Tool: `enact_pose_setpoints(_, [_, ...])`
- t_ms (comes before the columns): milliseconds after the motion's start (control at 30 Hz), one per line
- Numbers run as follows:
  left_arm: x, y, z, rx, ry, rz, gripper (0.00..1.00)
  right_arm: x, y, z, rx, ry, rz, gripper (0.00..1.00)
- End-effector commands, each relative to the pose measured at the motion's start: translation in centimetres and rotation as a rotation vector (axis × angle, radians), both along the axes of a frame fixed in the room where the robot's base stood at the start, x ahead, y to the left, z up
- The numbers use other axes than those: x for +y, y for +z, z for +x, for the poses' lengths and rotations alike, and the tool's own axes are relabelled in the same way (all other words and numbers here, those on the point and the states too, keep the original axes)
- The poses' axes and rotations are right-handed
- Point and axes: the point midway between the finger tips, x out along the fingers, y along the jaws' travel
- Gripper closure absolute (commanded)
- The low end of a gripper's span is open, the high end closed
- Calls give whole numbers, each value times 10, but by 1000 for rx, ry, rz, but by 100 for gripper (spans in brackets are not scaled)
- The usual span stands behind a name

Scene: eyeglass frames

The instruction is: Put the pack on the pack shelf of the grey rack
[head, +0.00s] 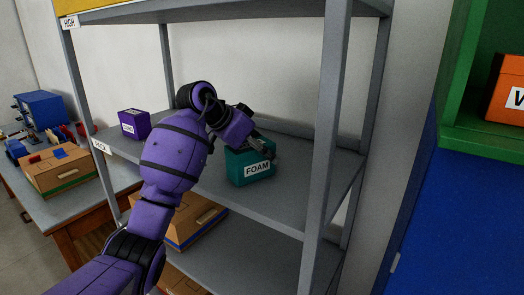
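The grey rack (325,150) has a middle shelf (290,200) with a label reading PACK on its front edge. A teal box (247,168) labelled FOAM stands upright on that shelf, right of the middle; no box is marked as the pack. My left arm comes in from the lower left and reaches over the shelf. My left gripper (262,147) is at the top of the teal box, partly overlapping it. Its fingers are small and dark there, so whether they grip the box is unclear. My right gripper is not in view.
A small purple box (134,124) stands on the same shelf at the left. The rack's front right post stands right of the teal box.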

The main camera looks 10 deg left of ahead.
Motion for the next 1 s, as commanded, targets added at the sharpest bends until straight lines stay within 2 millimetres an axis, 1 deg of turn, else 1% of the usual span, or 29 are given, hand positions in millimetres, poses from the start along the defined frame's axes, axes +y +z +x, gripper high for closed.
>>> enact_pose_setpoints(267, [0,1,0,0,0,0,31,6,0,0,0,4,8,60])
enact_pose_setpoints(367, [2,6,-1,-2,1,0,31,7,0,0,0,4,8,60])
enact_pose_setpoints(467, [9,15,-7,-2,2,1,31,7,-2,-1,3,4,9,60])
enact_pose_setpoints(800, [43,67,-45,-4,1,2,31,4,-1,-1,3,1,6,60])
enact_pose_setpoints(1000, [55,84,-58,0,0,0,31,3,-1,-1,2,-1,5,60])
